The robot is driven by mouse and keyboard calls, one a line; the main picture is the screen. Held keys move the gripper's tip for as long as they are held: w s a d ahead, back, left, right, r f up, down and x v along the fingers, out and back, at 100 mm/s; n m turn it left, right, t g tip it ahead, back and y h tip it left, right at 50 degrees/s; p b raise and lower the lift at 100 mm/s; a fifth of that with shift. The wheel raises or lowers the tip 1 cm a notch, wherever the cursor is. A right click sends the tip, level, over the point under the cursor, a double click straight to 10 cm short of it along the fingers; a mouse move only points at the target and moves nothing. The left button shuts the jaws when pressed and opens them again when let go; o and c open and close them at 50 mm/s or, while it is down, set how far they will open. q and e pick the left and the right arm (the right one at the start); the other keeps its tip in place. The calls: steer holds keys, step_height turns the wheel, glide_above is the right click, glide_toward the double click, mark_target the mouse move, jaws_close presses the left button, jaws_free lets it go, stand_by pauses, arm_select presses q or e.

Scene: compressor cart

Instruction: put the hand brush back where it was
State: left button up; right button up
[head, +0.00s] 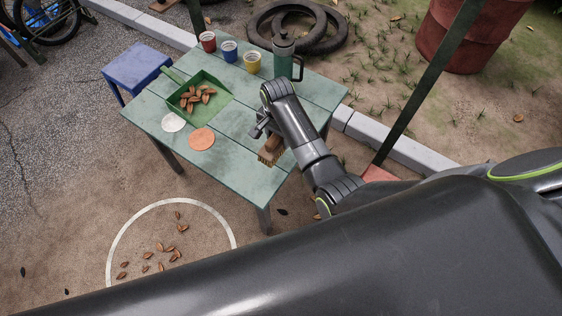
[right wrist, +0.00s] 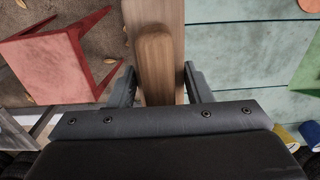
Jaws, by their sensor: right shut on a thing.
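The hand brush (head: 272,148) has a brown wooden body and pale bristles. It is over the near right part of the green table (head: 240,172) in the head view; I cannot tell whether its bristles touch the tabletop. My right gripper (head: 262,129) is shut on the brush. In the right wrist view the wooden handle (right wrist: 156,65) lies between the two fingers, and the table's planks (right wrist: 240,60) show to its right. The arm hides part of the brush in the head view. My left gripper is not in view.
A green dustpan (head: 218,87) with brown leaves, a white disc (head: 173,122), an orange disc (head: 201,139), several cups and a dark green flask (head: 284,58) stand on the table. A red stool (right wrist: 55,62) is beside it. The table's near edge is clear.

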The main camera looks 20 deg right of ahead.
mark_target(278, 145)
step_height(278, 145, down, 5)
steer(key=shift+w+r+b, duration=0.1)
steer(key=shift+w+b, duration=0.05)
steer(key=shift+b, duration=0.15)
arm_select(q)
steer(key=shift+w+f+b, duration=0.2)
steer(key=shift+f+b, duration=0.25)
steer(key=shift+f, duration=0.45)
arm_select(e)
steer(key=shift+f, duration=2.05)
steer(key=shift+f, duration=0.1)
steer(key=o, duration=1.1)
steer(key=shift+r, duration=0.6)
arm_select(q)
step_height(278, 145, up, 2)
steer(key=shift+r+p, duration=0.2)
steer(key=shift+p, duration=1)
arm_select(e)
step_height(278, 145, up, 11)
